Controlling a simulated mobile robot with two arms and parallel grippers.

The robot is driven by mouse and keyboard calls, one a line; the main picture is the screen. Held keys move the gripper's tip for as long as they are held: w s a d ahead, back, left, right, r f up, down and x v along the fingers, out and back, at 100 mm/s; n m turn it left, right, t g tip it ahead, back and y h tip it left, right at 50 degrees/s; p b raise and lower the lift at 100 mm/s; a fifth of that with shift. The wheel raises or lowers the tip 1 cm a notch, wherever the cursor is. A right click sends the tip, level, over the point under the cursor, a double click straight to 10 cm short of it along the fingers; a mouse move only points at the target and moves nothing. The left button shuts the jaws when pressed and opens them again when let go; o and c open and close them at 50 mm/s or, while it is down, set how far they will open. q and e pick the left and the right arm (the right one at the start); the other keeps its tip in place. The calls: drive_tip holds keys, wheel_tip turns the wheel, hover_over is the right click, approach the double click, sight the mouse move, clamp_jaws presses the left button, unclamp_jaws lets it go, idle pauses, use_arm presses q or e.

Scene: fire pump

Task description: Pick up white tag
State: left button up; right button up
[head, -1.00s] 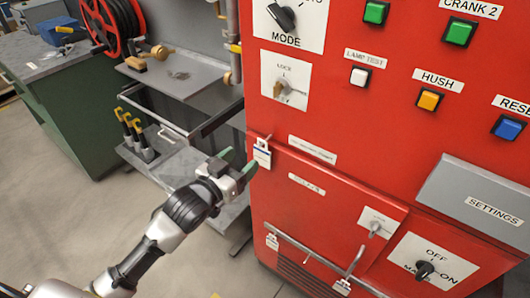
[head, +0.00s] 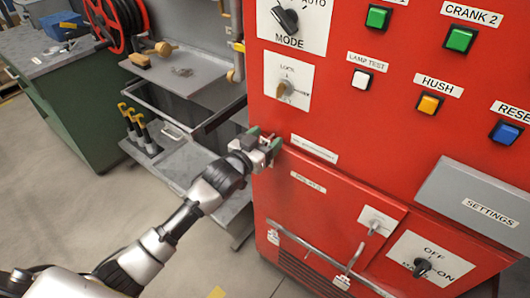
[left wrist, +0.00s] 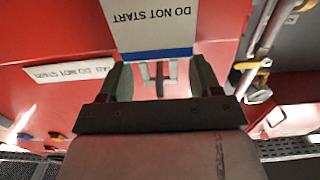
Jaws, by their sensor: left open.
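The white tag (left wrist: 165,28) reads "DO NOT START" upside down in the left wrist view and has a blue band along one edge. It is just beyond my left gripper's fingertips, roughly centred between them. In the head view the tag is hidden behind my left gripper (head: 265,139), which is at the left edge of the red panel. The two fingers also show in the left wrist view (left wrist: 160,75), apart, with no object clearly held between them. I cannot tell whether they touch the tag. My right gripper is not in view.
The red cabinet (head: 320,120) carries switches and buttons. A metal handle bar (head: 315,253) with small white tags (head: 272,237) sticks out below. A grey cart (head: 178,163) with yellow-and-black tools stands left of the cabinet. Floor is open at lower left.

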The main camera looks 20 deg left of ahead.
use_arm(q)
clamp_jaws()
drive_tip(key=shift+r, duration=0.1)
drive_tip(key=shift+r+b, duration=0.3)
drive_tip(key=shift+r, duration=0.25)
drive_tip(key=b+v, duration=0.1)
drive_tip(key=v, duration=0.3)
wheel_tip(320, 180, up, 14)
